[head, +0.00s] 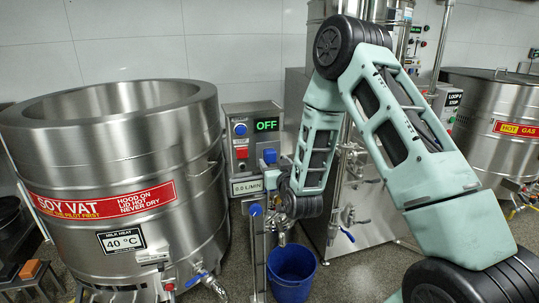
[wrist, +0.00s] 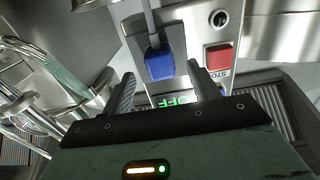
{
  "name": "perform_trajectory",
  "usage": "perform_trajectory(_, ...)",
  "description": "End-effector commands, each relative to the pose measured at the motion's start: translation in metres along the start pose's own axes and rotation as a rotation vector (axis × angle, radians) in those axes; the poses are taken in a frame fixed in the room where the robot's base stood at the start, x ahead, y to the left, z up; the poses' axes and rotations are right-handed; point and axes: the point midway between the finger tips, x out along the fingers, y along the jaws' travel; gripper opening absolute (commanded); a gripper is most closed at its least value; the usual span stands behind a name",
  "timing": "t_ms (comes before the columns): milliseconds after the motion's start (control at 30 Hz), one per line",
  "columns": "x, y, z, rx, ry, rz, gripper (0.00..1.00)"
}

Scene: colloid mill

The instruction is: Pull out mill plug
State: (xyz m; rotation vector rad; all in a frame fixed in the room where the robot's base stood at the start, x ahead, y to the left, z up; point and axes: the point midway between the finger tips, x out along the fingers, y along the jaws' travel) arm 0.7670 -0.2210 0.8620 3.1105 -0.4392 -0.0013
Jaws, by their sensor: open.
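The mill plug is a blue block with a grey cable; in the wrist view the plug (wrist: 160,64) sits on the steel control box (wrist: 188,28). In the head view a blue plug (head: 270,156) shows at the lower right of the control box (head: 236,111), whose green display (head: 267,125) reads OFF. My gripper (wrist: 160,73) is open, its two fingers on either side of the plug in the picture. I cannot tell whether they touch it or how deep they reach. In the head view my forearm and wrist hide much of the gripper.
A red stop button (wrist: 217,57) is close to the right finger. A steel soy vat (head: 115,190) stands left of the box. A blue bucket (head: 291,272) is on the floor below my wrist. Another steel vat (head: 495,120) stands at the right.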

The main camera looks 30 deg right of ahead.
Motion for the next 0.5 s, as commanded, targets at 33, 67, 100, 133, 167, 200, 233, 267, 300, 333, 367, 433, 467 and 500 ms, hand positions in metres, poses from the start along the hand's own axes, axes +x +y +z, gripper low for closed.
perform_trajectory(33,0.007,0.0,0.001,0.0,0.003,0.0,0.6)
perform_trajectory(67,0.011,0.0,0.001,0.0,0.003,0.0,0.6)
perform_trajectory(100,0.015,0.0,0.001,0.0,0.004,0.0,0.6)
perform_trajectory(133,0.018,0.0,0.001,0.0,0.003,0.0,0.6)
perform_trajectory(167,0.021,0.0,0.001,0.0,0.003,0.0,0.6)
perform_trajectory(200,0.025,0.0,0.001,0.0,0.003,0.0,0.6)
perform_trajectory(233,0.027,-0.001,0.001,0.0,0.002,-0.001,0.6)
perform_trajectory(267,0.029,-0.001,0.001,0.0,0.001,-0.001,0.6)
perform_trajectory(300,0.031,-0.001,0.001,0.0,0.002,-0.001,0.6)
perform_trajectory(333,0.033,-0.001,0.001,0.0,0.002,-0.001,0.6)
perform_trajectory(367,0.034,-0.001,0.0,0.0,0.002,-0.001,0.6)
perform_trajectory(433,0.035,-0.001,0.0,0.001,0.001,-0.001,0.6)
perform_trajectory(467,0.036,-0.001,0.0,0.001,0.001,-0.001,0.6)
perform_trajectory(500,0.036,-0.001,0.0,0.001,0.0,-0.001,0.6)
